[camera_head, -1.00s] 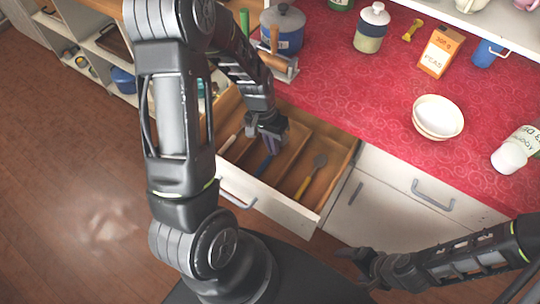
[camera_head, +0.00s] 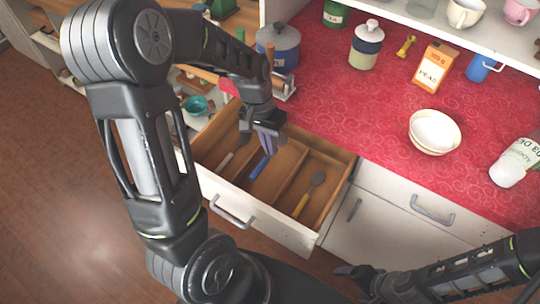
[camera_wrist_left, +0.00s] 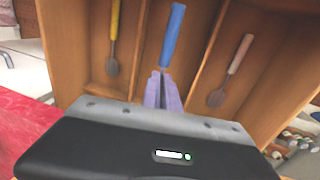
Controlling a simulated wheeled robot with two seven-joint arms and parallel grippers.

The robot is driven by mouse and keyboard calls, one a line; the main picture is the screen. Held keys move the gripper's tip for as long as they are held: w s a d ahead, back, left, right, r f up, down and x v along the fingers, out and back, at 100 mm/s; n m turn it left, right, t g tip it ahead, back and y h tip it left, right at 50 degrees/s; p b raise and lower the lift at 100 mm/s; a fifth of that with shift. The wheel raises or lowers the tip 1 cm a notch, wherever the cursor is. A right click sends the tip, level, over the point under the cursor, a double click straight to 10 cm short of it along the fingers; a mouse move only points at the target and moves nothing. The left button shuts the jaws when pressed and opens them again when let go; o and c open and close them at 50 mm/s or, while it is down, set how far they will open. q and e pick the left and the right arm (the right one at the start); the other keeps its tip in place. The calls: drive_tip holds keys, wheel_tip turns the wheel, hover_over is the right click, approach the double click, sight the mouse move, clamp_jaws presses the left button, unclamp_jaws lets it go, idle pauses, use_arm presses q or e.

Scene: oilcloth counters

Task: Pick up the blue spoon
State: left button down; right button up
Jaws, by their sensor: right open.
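The blue spoon (camera_head: 258,167) shows its handle over the middle compartment of the open drawer (camera_head: 271,217). In the left wrist view the blue handle (camera_wrist_left: 173,35) stretches away from the fingertips and looks larger and nearer than the other handles. The spoon's head is hidden behind my gripper. My left gripper (camera_head: 268,143) is above the drawer, its purple fingers (camera_wrist_left: 163,90) closed together on the spoon near the handle's lower end. My right gripper (camera_head: 358,281) is open, low at the right in front of the cabinet, away from the drawer.
A yellow-handled utensil (camera_head: 302,203) lies in the right compartment and a pinkish-handled one (camera_head: 226,160) in the left. Wooden dividers separate them. The red counter holds a white bowl (camera_head: 434,132), an orange carton (camera_head: 435,66), a jar (camera_head: 366,46) and a pot (camera_head: 279,45).

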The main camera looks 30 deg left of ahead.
use_arm(q)
drive_tip(key=shift+r, duration=0.65)
